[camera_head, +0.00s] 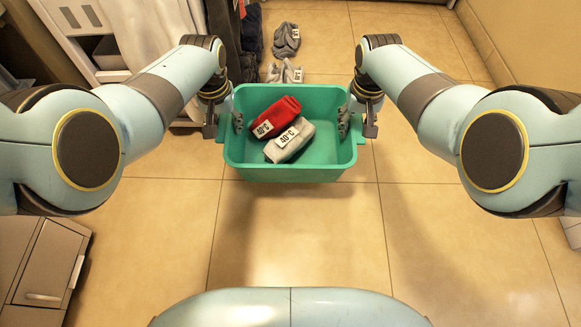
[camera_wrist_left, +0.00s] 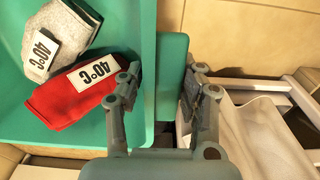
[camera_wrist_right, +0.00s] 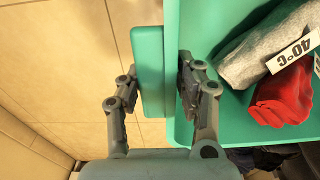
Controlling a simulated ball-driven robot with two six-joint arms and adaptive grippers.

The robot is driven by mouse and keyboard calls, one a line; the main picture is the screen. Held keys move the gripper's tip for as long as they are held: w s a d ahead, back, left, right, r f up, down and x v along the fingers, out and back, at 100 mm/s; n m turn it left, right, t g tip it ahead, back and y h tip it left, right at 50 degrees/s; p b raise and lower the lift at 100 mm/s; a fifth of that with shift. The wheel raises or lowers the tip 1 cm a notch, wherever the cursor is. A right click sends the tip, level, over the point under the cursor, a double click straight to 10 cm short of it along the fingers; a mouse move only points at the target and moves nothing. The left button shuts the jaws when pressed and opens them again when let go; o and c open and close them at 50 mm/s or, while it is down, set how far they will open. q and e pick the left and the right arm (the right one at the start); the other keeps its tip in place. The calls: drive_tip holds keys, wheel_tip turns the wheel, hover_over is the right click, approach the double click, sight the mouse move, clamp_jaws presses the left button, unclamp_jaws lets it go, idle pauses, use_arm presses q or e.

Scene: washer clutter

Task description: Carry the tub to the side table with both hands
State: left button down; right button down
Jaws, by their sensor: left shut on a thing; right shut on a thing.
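The green tub (camera_head: 291,172) is held off the floor between my two grippers in the head view. A red folded cloth (camera_head: 277,116) and a grey folded cloth (camera_head: 289,142), each with a 40°C label, lie inside it. My left gripper (camera_head: 224,122) is shut on the tub's left side; in the left wrist view the fingers (camera_wrist_left: 160,92) straddle the green rim (camera_wrist_left: 170,70). My right gripper (camera_head: 356,122) is shut on the right side; in the right wrist view its fingers (camera_wrist_right: 155,95) straddle the green handle edge (camera_wrist_right: 149,70). No side table can be made out.
Grey clothes (camera_head: 286,42) lie on the tiled floor (camera_head: 300,235) beyond the tub. A grey cabinet (camera_head: 45,265) stands at lower left. A wall runs along the right.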

use_arm(q)
drive_tip(key=shift+w+a+r, duration=0.1)
drive_tip(key=shift+a, duration=0.2)
use_arm(e)
drive_tip(key=shift+d+r, duration=0.15)
drive_tip(key=shift+d, duration=0.15)
